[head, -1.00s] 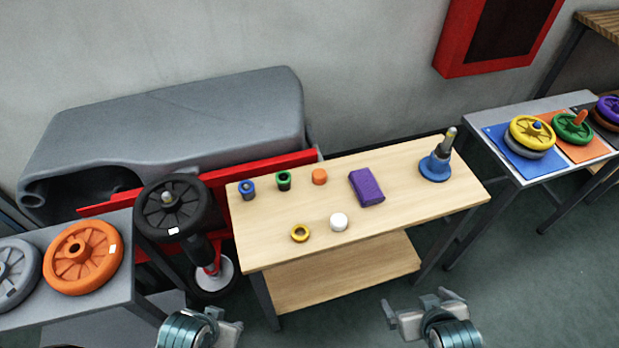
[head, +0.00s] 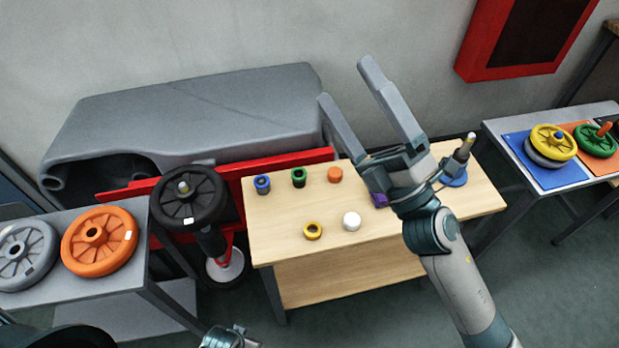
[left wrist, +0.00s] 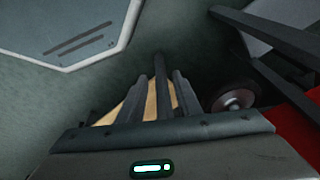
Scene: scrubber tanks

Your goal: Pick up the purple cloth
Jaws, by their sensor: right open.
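The purple cloth (head: 379,201) lies on the wooden table (head: 285,236). Only a small corner of it shows in the head view, since my right gripper and its wrist cover the rest. My right gripper (head: 345,82) is open and empty. Its fingers point up and to the left in the picture, raised in front of the cloth and apart from it as far as I can tell. My left gripper (head: 226,338) is at the bottom edge of the head view, low in front of the table; its fingers show in the left wrist view, but their opening is unclear.
Side tables hold wheels, including an orange one (head: 98,241).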

